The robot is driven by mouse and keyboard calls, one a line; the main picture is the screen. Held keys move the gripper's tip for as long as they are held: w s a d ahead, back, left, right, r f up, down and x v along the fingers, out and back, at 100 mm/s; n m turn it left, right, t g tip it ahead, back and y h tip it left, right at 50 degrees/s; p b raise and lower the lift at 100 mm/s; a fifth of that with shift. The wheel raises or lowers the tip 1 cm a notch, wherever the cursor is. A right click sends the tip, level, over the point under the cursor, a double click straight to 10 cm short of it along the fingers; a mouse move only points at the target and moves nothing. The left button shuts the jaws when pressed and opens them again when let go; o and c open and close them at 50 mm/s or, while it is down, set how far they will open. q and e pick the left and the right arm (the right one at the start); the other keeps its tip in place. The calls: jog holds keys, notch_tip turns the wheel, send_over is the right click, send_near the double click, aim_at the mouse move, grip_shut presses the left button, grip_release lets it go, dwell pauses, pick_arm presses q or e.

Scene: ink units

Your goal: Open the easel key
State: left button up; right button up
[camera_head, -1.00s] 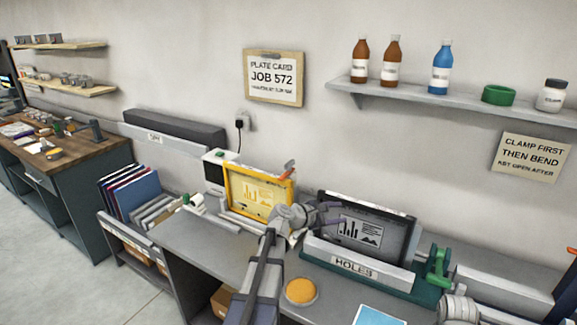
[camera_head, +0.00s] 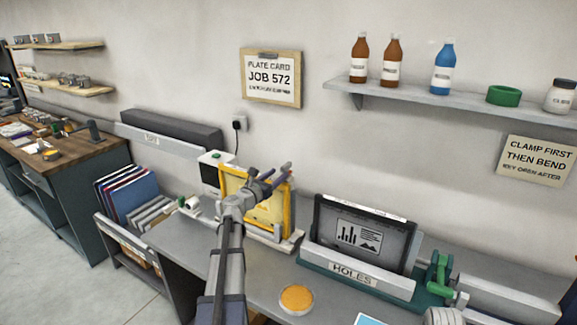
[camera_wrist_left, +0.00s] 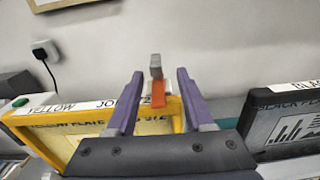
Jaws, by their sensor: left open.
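The easel key shows in the left wrist view as an orange lever (camera_wrist_left: 158,95) with a grey tip, standing upright at the top of the yellow-framed plate (camera_wrist_left: 60,118). My left gripper (camera_wrist_left: 168,78) is open, with one purple finger on each side of the key and visible gaps between. In the head view my left gripper (camera_head: 276,179) is in front of the upper right of the yellow frame (camera_head: 292,212) and mostly hides the key. Contact cannot be told. My right gripper's fingers do not show.
A dark plate (camera_head: 322,225) stands in a holder labelled HOLES (camera_head: 390,285) to the right. A green clamp (camera_head: 440,268) is beside it. An orange round pad (camera_head: 296,299) lies on the bench in front. A shelf (camera_head: 430,93) with bottles hangs above.

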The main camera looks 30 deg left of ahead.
aim_at(290, 162)
pick_arm(q)
jog(key=shift+a+r, duration=0.1)
jog(key=shift+a, duration=0.25)
jog(key=shift+w+a, duration=0.1)
jog(key=shift+w, duration=3.75)
grip_shut()
